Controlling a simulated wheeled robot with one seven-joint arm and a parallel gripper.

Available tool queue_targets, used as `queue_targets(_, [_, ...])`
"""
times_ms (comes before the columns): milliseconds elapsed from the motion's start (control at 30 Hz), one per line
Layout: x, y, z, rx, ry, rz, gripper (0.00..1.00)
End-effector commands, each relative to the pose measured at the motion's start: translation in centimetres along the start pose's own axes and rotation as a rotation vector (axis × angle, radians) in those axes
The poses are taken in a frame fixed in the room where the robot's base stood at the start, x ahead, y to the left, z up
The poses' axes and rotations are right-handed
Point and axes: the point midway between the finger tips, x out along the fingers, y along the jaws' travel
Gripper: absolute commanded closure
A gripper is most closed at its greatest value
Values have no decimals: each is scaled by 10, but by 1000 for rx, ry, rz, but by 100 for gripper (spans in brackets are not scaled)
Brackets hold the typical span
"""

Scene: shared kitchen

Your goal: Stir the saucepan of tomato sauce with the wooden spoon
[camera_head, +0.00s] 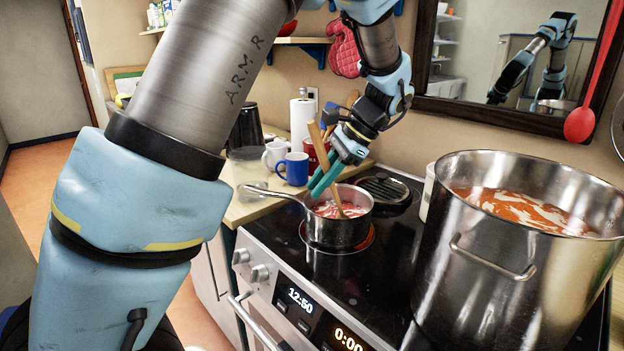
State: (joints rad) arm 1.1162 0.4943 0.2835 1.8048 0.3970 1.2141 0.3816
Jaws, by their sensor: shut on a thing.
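The small steel saucepan (338,232) stands on a glowing red burner near the stove's left side, its handle pointing left. Red sauce with pale streaks (328,209) shows inside it. My gripper (326,180), with green fingers, is above the saucepan's left rim. It is shut on the wooden spoon (318,140). The spoon leans, its upper end up and to the left, its lower end down in the sauce. The spoon's bowl is hidden in the sauce.
A large steel pot (510,275) of orange-red liquid stands close on the right. A blue mug (292,169), a white mug (275,155) and a red mug (314,152) stand on the counter behind the saucepan. A red ladle (580,122) hangs at the upper right.

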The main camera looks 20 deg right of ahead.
Motion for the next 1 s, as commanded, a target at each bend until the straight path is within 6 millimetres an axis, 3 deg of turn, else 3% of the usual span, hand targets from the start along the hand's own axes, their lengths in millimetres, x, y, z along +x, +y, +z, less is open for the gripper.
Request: queue_targets(1000, [-2,-6,-3,0,0,0,100])
